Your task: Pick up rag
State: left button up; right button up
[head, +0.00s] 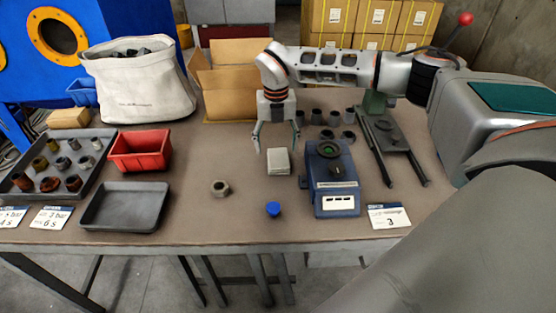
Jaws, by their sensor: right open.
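A small pale grey folded-looking pad, which appears to be the rag (278,164), lies on the brown table near its middle. My right gripper (277,143) points down just above and behind the rag, with its two fingers spread apart. Nothing shows between the fingers. I cannot tell the exact height between the fingertips and the rag. My left gripper is out of view.
A blue-grey device (331,190) stands close right of the rag. A blue cap (273,209) and a metal nut (220,188) lie in front. A red bin (140,151), grey tray (124,207) and white bag (137,90) stand left. An open cardboard box (229,107) is behind.

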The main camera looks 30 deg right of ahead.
aim_at(278, 159)
jog(key=f, duration=0.4)
jog(key=shift+s+d+f, duration=0.1)
jog(key=shift+s+d, duration=0.05)
jog(key=shift+s, duration=0.15)
jog(key=shift+w+f, duration=0.1)
jog(key=shift+f, duration=0.4)
jog(key=shift+r, duration=0.1)
jog(key=c, duration=1.1)
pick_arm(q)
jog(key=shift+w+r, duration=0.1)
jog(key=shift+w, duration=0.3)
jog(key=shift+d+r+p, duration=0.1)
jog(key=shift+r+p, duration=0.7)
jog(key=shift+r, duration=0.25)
pick_arm(e)
jog(key=shift+r, duration=10)
